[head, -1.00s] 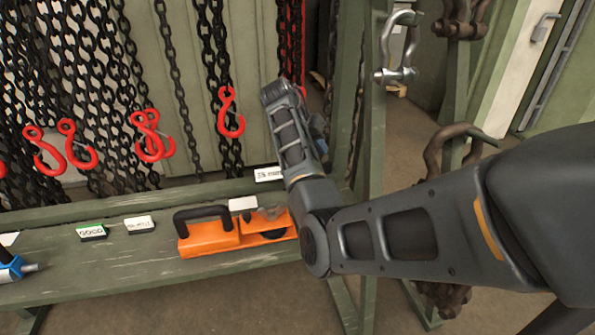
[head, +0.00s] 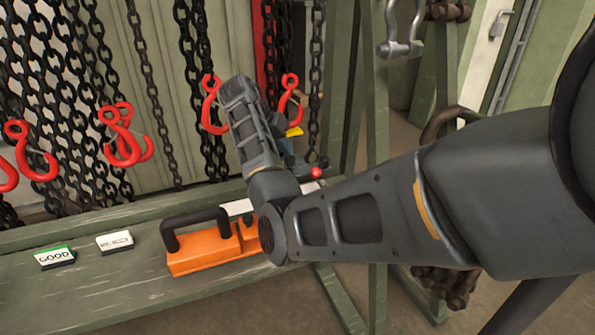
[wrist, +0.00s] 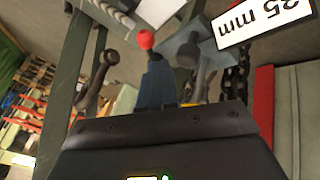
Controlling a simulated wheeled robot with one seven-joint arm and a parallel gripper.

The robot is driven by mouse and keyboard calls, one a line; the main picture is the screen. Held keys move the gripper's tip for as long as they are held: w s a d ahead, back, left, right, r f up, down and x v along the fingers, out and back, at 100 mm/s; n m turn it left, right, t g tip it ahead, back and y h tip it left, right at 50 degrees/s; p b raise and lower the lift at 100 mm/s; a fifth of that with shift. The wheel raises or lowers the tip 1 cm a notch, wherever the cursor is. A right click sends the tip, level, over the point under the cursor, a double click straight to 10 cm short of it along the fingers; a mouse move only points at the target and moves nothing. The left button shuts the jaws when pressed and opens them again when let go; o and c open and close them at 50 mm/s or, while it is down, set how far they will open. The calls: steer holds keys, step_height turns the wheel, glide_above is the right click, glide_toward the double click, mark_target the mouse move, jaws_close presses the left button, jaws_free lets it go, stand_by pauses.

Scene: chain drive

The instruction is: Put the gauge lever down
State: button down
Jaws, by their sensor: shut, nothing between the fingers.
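A lever with a red ball knob (wrist: 145,39) stands just past my gripper (wrist: 165,115) in the wrist view, next to a blue part and a grey plate with a rod (wrist: 190,50). I take it for the gauge lever. In the head view the red knob (head: 316,173) shows at the right end of the bench, just right of my arm. My gripper is shut with nothing held. Its fingertips are mostly hidden by its dark housing and, in the head view, by my arm. Whether it touches the lever cannot be told.
An orange tool with a black handle (head: 205,245) stands on the green bench (head: 120,285), left of my arm. Red hooks (head: 122,140) hang on chains behind. A green post (head: 350,110) stands right.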

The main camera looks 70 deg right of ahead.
mark_target(317, 173)
steer(key=x, duration=1)
steer(key=shift+s, duration=0.1)
stand_by(0.3)
steer(key=s+n+p, duration=0.1)
steer(key=p, duration=0.2)
steer(key=shift+a+r, duration=0.3)
steer(key=shift+s+a+n+t+h+p, duration=0.2)
steer(key=shift+s+n+t+h+p, duration=0.4)
steer(key=shift+p, duration=0.55)
steer(key=shift+s+a+f+n+p, duration=0.1)
steer(key=shift+s+n+p, duration=0.3)
steer(key=shift+s+p, duration=0.25)
steer(key=shift+s+f, duration=0.15)
steer(key=shift+s, duration=0.1)
